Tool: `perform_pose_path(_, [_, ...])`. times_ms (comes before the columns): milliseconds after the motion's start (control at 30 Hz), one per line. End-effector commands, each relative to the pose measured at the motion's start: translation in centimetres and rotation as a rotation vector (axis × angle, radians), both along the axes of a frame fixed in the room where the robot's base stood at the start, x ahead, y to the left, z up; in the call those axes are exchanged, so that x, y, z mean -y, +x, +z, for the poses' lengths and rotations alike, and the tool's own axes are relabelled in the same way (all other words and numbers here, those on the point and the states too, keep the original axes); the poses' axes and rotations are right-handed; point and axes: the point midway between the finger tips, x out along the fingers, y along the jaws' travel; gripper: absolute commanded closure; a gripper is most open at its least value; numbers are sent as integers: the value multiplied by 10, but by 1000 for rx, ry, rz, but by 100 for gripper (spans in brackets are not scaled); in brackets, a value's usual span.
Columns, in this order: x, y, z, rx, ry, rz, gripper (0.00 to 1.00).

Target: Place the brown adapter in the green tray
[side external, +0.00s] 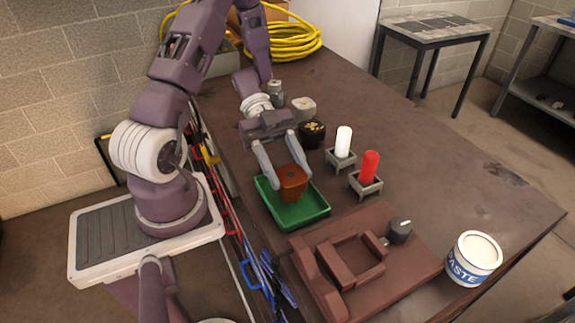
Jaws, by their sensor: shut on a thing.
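The brown adapter (293,185) is a small orange-brown block with a hole in its top face. My gripper (284,176) is shut on it, with one finger on its left and one on its upper right. The adapter shows over the green tray (272,215), within its rim in the side external view. I cannot tell whether it touches the tray floor. The tray is shallow and holds nothing else that I can see. The gripper points down from the upper left.
A white cylinder (343,141) and a red cylinder (369,166) stand in square holders right of the tray. A dark round pot (312,133) is behind it. A brown fixture (366,262) with a knob is in front. A paste tub (473,258) stands at the right.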

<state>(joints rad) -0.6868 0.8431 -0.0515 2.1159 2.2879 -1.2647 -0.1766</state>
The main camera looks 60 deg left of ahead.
Motion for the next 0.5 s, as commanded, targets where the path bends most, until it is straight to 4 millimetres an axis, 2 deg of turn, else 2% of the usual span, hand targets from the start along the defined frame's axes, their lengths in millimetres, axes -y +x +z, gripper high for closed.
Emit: perform_pose_path(500, [0, 0, -5, -1, -1, 0, 100])
